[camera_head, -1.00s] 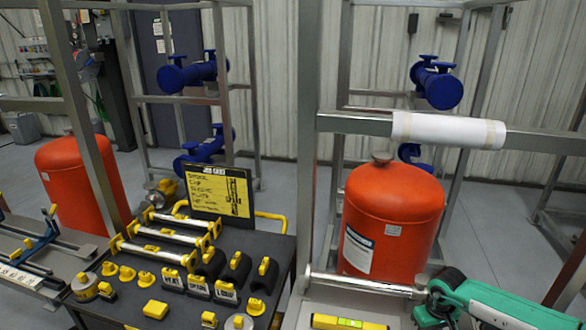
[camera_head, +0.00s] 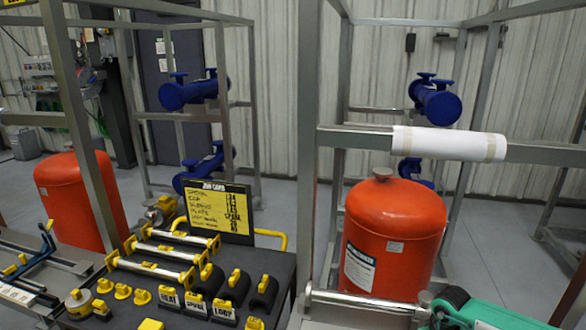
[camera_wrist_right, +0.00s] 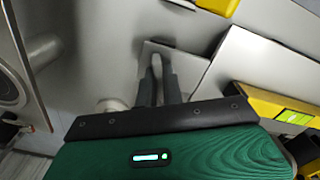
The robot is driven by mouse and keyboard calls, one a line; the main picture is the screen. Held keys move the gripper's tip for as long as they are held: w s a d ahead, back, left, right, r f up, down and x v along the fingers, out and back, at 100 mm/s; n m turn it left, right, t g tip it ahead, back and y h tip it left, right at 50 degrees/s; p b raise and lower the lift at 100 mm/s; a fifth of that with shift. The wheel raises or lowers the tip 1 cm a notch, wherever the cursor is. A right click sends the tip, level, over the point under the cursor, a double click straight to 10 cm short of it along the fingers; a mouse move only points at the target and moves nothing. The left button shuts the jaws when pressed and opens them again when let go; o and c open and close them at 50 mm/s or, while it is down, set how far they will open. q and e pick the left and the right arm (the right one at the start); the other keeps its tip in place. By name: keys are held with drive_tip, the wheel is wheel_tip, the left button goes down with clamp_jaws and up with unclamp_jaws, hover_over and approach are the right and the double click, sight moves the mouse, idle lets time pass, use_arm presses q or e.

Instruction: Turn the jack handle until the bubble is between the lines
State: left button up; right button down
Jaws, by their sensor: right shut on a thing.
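My right gripper (camera_wrist_right: 160,78) shows in the right wrist view with its two dark fingers close together. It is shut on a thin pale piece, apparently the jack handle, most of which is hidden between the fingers. A yellow spirit level (camera_wrist_right: 262,104) with a green vial (camera_wrist_right: 293,117) lies at the right of that view. The bubble's place against the lines is too small and blurred to tell. In the head view only my green right arm shows at the lower right; the level is out of frame there. My left gripper is not in view.
A steel bar (camera_head: 365,305) runs in front of the orange tank (camera_head: 398,225). A dark bench (camera_head: 275,260) at the left holds yellow-tipped rods (camera_head: 165,250), labelled blocks and a card (camera_head: 220,212). A steel frame with a white roll (camera_head: 448,143) stands behind.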

drive_tip(key=shift+f+n+b, duration=0.1)
drive_tip(key=shift+n+b, duration=0.9)
drive_tip(key=shift+n, duration=0.1)
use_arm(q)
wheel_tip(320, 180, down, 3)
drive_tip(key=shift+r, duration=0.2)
use_arm(e)
drive_tip(key=shift+n, duration=0.3)
drive_tip(key=shift+w+b, duration=0.15)
drive_tip(key=shift+b, duration=0.45)
drive_tip(key=shift+w+b, duration=0.1)
drive_tip(key=shift+b, duration=0.8)
drive_tip(key=c, duration=1.6)
unclamp_jaws()
drive_tip(key=shift+r, duration=0.3)
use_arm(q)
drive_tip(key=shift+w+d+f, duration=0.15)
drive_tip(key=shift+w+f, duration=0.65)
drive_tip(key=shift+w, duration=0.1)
use_arm(e)
drive_tip(key=shift+o, duration=0.3)
drive_tip(key=shift+f, duration=0.1)
